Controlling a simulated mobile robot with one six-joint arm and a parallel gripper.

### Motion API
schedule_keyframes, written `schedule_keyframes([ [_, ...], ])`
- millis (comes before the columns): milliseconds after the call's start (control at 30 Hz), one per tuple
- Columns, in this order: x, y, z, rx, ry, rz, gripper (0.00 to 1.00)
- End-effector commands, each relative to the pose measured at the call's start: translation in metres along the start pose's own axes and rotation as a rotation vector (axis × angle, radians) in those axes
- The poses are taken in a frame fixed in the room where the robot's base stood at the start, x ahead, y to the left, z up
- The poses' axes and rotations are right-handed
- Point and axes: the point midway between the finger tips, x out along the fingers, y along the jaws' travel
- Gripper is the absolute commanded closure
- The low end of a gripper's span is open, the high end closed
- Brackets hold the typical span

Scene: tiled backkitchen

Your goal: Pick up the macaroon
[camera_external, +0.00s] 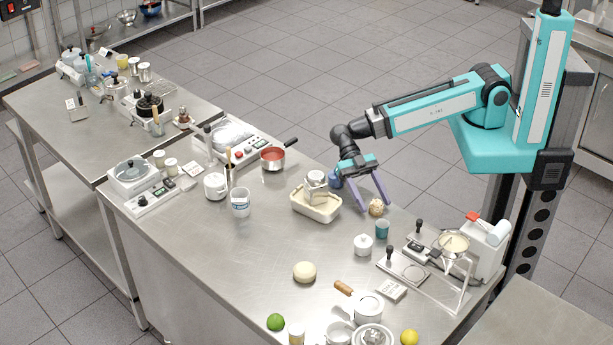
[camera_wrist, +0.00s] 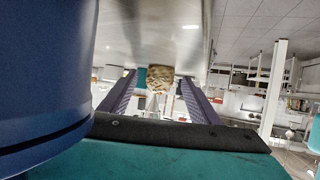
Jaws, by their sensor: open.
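The macaroon (camera_external: 376,207), a small rough beige-brown lump, sits on the steel worktop (camera_external: 260,240) right of the cream tub. In the wrist view the macaroon (camera_wrist: 159,78) shows between the far ends of my two purple fingers. My gripper (camera_external: 375,203) is open and tilted down, with its fingertips close around the macaroon. It also shows in the wrist view (camera_wrist: 158,88) with the fingers spread and nothing clamped. I cannot tell whether a finger touches the macaroon.
A blue vessel (camera_external: 334,178) stands close behind my gripper; a large blue surface (camera_wrist: 45,75) fills the wrist view's left. A cream tub (camera_external: 316,215) is left, a teal cup (camera_external: 382,229) just in front, a lidded white pot (camera_external: 363,245) nearby. The worktop's middle is mostly clear.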

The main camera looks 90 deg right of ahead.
Motion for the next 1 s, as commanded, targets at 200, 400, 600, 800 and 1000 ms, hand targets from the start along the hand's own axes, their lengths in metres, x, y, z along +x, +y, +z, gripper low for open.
schedule_keyframes([
  [200, 0.0086, -0.0004, 0.0003, 0.0, 0.0, 0.0, 0.44],
  [400, 0.0085, -0.0003, 0.0006, 0.0, 0.0, 0.0, 0.44],
  [600, 0.0083, -0.0003, 0.0005, 0.0, -0.001, 0.0, 0.44],
  [800, 0.0082, -0.0003, 0.0005, 0.0, -0.001, 0.0, 0.6],
  [1000, 0.0082, -0.0003, 0.0004, 0.0, 0.0, 0.0, 0.88],
])
